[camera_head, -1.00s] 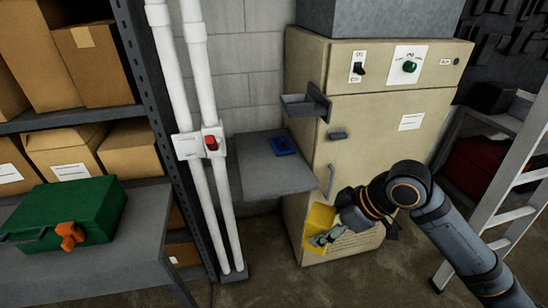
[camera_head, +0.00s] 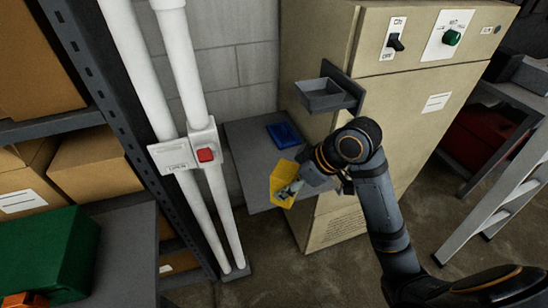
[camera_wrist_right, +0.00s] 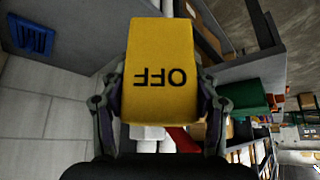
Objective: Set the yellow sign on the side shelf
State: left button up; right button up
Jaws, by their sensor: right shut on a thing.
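The yellow sign (camera_head: 283,184) is held in my right gripper (camera_head: 290,192), in front of the side shelf's near right part. In the right wrist view the sign (camera_wrist_right: 160,65) shows the word OFF upside down, and the fingers of my right gripper (camera_wrist_right: 160,105) close on its two sides. The side shelf (camera_head: 245,150) is a grey plate between the white pipes and the beige cabinet. Whether the sign touches the shelf cannot be told. My left gripper is not in view.
A blue item (camera_head: 284,134) lies at the back of the shelf. A small grey tray (camera_head: 322,95) juts from the beige cabinet (camera_head: 400,130) above it. White pipes (camera_head: 185,80) with a red button (camera_head: 205,155) stand to the left. The shelf's left part is bare.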

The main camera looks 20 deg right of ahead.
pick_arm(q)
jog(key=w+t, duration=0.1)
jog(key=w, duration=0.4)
pick_arm(e)
jog(key=shift+w+f, duration=0.2)
jog(key=shift+w, duration=0.5)
jog(key=w+f+p, duration=0.1)
jog(key=w+f, duration=0.3)
jog(key=w+d+f+p, duration=0.1)
jog(key=w+f+p, duration=0.1)
jog(key=w+f, duration=0.2)
jog(key=w+f+p, duration=0.2)
jog(key=w+f, duration=0.2)
jog(key=shift+w+d+f, duration=0.2)
jog(key=shift+w+d, duration=0.1)
jog(key=shift+w, duration=0.05)
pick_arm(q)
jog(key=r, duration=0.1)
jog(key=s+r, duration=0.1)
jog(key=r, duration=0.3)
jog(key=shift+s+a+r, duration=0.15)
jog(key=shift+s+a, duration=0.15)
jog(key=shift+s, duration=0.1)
pick_arm(e)
jog(key=shift+f, duration=0.15)
jog(key=shift+f, duration=0.1)
jog(key=o, duration=1.2)
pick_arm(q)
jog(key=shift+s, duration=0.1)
